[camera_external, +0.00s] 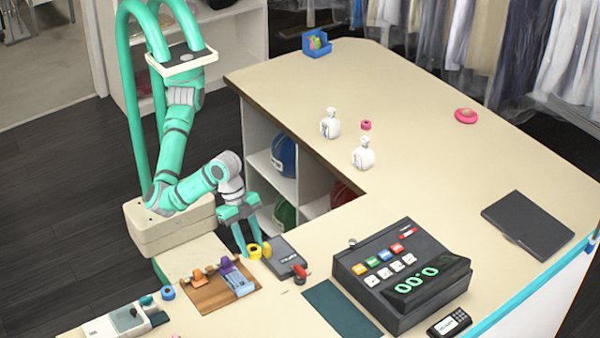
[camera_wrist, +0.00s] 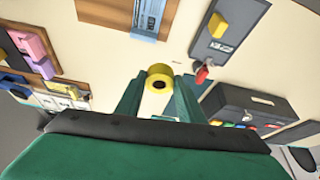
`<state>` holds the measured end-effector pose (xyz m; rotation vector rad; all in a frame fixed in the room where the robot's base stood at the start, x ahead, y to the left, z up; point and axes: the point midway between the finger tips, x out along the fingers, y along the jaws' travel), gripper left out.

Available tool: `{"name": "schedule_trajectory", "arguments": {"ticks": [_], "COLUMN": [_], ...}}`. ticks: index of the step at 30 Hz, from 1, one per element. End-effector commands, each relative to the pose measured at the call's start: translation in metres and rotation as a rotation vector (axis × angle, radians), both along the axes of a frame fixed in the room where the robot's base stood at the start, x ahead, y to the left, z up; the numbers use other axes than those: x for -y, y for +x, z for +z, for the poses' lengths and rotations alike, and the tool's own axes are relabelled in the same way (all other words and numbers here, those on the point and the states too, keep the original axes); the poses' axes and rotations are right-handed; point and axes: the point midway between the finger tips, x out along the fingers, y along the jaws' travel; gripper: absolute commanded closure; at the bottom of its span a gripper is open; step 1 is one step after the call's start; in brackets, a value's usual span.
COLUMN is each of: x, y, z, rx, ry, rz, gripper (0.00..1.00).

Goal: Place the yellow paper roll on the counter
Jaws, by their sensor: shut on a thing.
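The yellow paper roll (camera_external: 254,251) is a short ring-shaped roll with a dark core. In the wrist view the roll (camera_wrist: 159,74) sits between my two green fingertips, with its dark hole facing the camera. My gripper (camera_external: 249,246) points down at the near-left part of the cream counter (camera_external: 330,238); its fingers also show in the wrist view (camera_wrist: 160,86), shut on the roll. The roll is low by the counter's left part. I cannot tell whether it touches the surface.
A dark device (camera_external: 286,256) with a yellow block and red part lies just right of the roll. A brown board (camera_external: 212,292) with tools is in front. A black cash register (camera_external: 402,275) stands further right.

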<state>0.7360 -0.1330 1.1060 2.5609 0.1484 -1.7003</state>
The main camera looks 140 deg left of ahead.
Motion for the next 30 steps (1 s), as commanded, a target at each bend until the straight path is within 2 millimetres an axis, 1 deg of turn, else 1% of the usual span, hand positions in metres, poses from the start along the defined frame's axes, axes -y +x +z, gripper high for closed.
{"name": "schedule_trajectory", "arguments": {"ticks": [1,6,9,12,16,19,22,26,30], "x": [0.025,0.094,0.129,0.156,0.179,0.189,0.192,0.194,0.202], "y": [-0.010,-0.047,-0.069,-0.089,-0.109,-0.117,-0.121,-0.117,-0.098], "z": [-0.002,-0.006,-0.008,-0.010,-0.012,-0.013,-0.013,-0.015,-0.026], "rx": [0.000,-0.002,-0.002,-0.003,-0.005,-0.005,-0.006,-0.005,-0.009], "ry": [-0.001,0.000,0.000,-0.001,0.000,0.000,0.000,0.002,0.006], "rz": [-0.036,-0.141,-0.197,-0.244,-0.286,-0.303,-0.311,-0.311,-0.310], "gripper": [0.87,0.87,0.87,0.87,0.87,0.87,0.87,0.87,0.87]}}
